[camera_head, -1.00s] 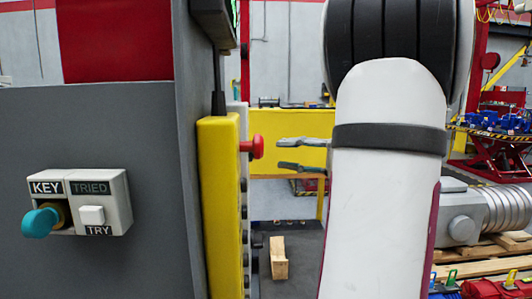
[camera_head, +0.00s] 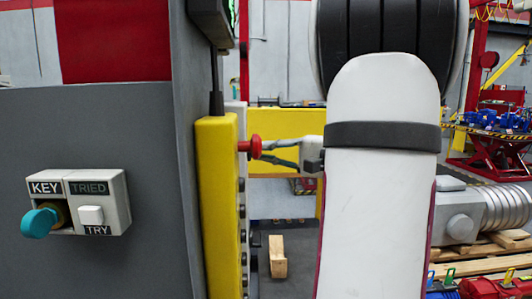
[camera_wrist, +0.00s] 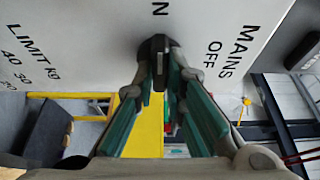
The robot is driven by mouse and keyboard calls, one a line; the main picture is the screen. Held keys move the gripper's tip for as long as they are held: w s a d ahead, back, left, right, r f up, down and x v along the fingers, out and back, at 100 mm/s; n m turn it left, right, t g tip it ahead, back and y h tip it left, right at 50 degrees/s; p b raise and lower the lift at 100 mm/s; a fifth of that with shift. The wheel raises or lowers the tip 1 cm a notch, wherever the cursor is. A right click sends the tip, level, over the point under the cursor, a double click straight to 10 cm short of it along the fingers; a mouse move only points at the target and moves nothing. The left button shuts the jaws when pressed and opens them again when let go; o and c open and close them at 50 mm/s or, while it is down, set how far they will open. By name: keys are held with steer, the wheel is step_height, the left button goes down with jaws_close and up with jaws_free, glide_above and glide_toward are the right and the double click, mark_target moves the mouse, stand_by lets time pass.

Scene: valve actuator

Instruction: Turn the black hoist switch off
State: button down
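The black hoist switch (camera_wrist: 160,45) shows in the wrist view on a white panel (camera_wrist: 90,30). The panel is lettered MAINS, OFF and LIMIT kg. My gripper's green-padded fingers (camera_wrist: 160,80) lie on either side of the switch handle, close together at the tips, and look shut on it. Any thin gap at the pads is hard to make out. The switch itself is hidden in the head view.
The yellow box (camera_head: 217,205) stands against a grey cabinet (camera_head: 110,140). The cabinet carries a KEY/TRIED unit (camera_head: 92,202) with a teal key (camera_head: 42,222). A wooden block (camera_head: 278,257) lies on the floor. My white arm covers the middle right.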

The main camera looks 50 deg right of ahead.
steer(key=shift+p, duration=0.3)
steer(key=shift+w+d+r+m+g+y+p, duration=0.15)
steer(key=shift+m+g+y+p, duration=0.65)
steer(key=shift+m+p, duration=1.65)
steer(key=shift+r+m+g+y+p, duration=0.1)
steer(key=shift+m+g+y+p, duration=0.1)
steer(key=shift+m+g+p, duration=2.1)
steer(key=shift+w+d+r+m+g+y+p, duration=0.15)
steer(key=shift+m+y+p, duration=0.35)
steer(key=shift+m+p, duration=2.05)
steer(key=shift+n+p, duration=0.75)
steer(key=shift+n, duration=0.05)
steer(key=c, duration=1.6)
jaws_free()
steer(key=shift+c, duration=0.2)
